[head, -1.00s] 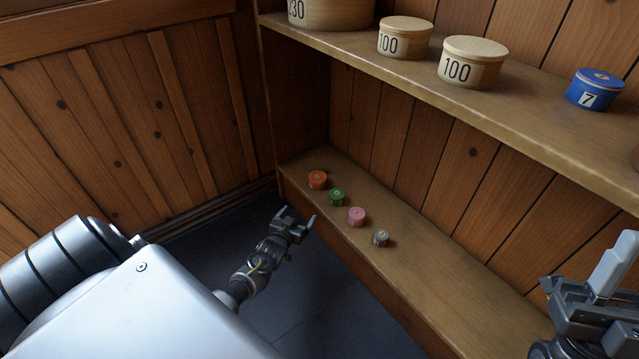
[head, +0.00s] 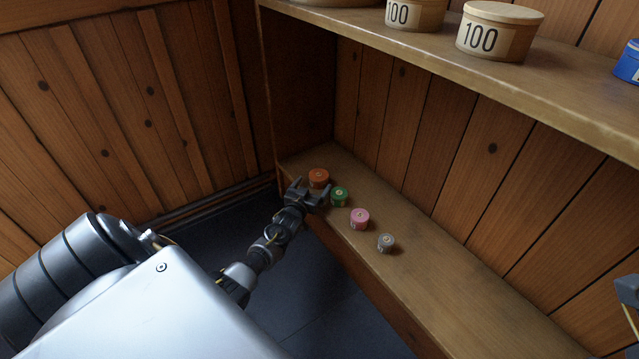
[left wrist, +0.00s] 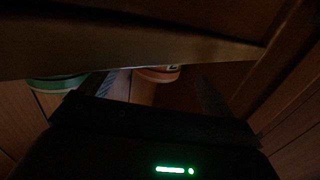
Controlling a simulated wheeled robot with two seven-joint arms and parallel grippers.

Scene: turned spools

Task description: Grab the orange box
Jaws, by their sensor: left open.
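The orange box (head: 319,178) is a small round lidded tub at the far left end of the lower shelf. My left gripper (head: 309,190) is open just in front of it, its fingers apart and nothing seen held. In the left wrist view the orange box (left wrist: 158,75) shows partly between the two fingers (left wrist: 155,92), its upper part cut off by a dark edge. I cannot tell whether a finger touches it. Only a sliver of my right gripper or wrist (head: 628,290) shows at the right edge.
A green box (head: 339,196) stands close beside the orange one, near my left gripper's right finger. A pink box (head: 360,219) and a grey box (head: 386,243) follow along the lower shelf (head: 455,290). The upper shelf (head: 450,65) overhangs, with larger tubs. Wood panelling closes the left.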

